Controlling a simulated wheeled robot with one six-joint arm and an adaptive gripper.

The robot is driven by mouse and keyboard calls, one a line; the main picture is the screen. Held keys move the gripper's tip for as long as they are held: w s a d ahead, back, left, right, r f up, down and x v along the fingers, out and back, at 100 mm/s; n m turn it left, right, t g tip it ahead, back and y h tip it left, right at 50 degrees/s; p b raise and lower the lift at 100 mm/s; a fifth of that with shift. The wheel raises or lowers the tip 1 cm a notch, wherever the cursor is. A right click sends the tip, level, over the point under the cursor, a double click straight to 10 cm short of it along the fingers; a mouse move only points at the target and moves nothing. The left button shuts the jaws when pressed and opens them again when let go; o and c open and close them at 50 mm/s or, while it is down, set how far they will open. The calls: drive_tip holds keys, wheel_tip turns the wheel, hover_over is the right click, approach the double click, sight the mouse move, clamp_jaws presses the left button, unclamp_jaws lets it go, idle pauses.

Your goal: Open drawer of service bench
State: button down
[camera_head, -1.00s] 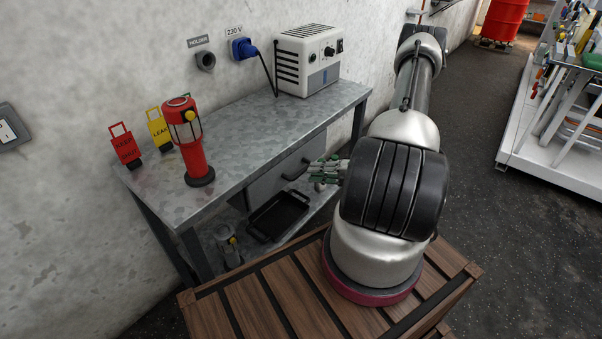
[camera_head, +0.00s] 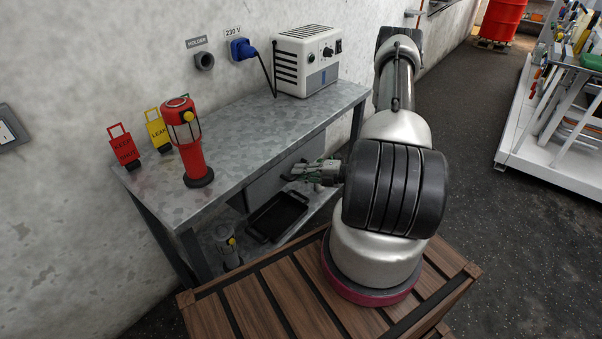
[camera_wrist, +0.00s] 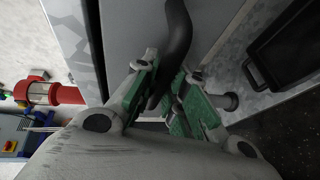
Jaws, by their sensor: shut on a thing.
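The service bench (camera_head: 240,150) has a grey metal top and stands against the wall. Its grey drawer (camera_head: 262,190) sits under the top and looks closed in the head view. My gripper (camera_head: 298,172) is at the drawer front, where it covers the handle in the head view. In the wrist view the dark curved handle (camera_wrist: 178,35) runs down between the green-padded fingers of my gripper (camera_wrist: 165,100). The fingers are shut on the handle. The drawer front (camera_wrist: 130,30) shows behind it.
A red lantern (camera_head: 190,150), red and yellow tags (camera_head: 124,148) and a white power unit (camera_head: 308,60) stand on the bench. A black tray (camera_head: 277,215) and a grey lantern (camera_head: 228,245) are on the lower shelf. Dark floor (camera_head: 490,210) is open at right.

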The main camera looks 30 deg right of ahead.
drive_tip(key=s+d, duration=0.3)
drive_tip(key=s, duration=0.7)
drive_tip(key=s+d, duration=0.4)
drive_tip(key=s, duration=0.6)
drive_tip(key=shift+d, duration=0.15)
drive_tip(key=shift+s, duration=0.1)
drive_tip(key=c, duration=1.7)
unclamp_jaws()
drive_tip(key=shift+d, duration=0.1)
drive_tip(key=v, duration=1.2)
drive_tip(key=shift+r, duration=0.1)
